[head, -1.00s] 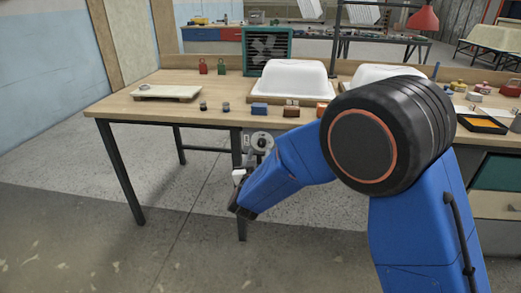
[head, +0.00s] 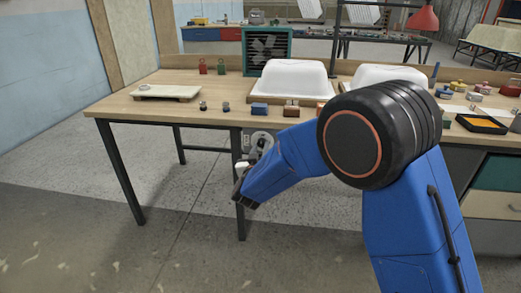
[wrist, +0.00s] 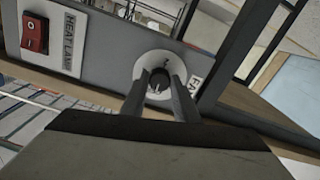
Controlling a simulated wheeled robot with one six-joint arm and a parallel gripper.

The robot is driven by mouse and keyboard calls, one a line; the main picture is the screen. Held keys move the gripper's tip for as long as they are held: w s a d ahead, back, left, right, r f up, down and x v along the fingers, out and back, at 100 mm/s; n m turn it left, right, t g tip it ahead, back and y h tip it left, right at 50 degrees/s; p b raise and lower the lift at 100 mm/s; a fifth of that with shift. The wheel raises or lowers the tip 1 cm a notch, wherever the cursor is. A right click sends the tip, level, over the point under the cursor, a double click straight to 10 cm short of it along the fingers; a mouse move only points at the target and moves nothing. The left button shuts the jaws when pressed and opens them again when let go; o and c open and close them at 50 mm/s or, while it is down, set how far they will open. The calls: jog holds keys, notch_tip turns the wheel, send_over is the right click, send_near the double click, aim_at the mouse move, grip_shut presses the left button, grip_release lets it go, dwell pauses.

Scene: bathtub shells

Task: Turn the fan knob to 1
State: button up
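The fan knob (wrist: 158,84) is a dark round knob on a pale round dial plate, on a grey panel under the bench edge. In the wrist view my gripper (wrist: 161,80) has one finger on each side of the knob, close against it. It appears shut on the knob. A small light mark shows on the knob, but the dial marks are too small to read. In the head view the dial plate (head: 262,138) shows beside my gripper (head: 254,152), and the knob is mostly hidden. The teal-framed fan (head: 267,52) stands at the back of the bench.
A red heat lamp switch (wrist: 35,33) sits on the same panel, left of the knob in the wrist view. The bench (head: 150,106) carries white tub shells (head: 290,78) and several small items. A table leg (head: 241,212) stands close to my gripper. The floor in front is clear.

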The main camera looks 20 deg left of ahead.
jog(key=m, duration=0.4)
jog(key=shift+a+m, duration=0.1)
jog(key=shift+m, duration=0.3)
jog(key=m, duration=0.4)
jog(key=shift+m, duration=0.3)
jog(key=m, duration=0.4)
jog(key=shift+a, duration=0.1)
jog(key=shift+m, duration=2.1)
jog(key=shift+s, duration=0.1)
jog(key=o, duration=1.1)
jog(key=shift+r, duration=0.1)
jog(key=shift+c, duration=0.2)
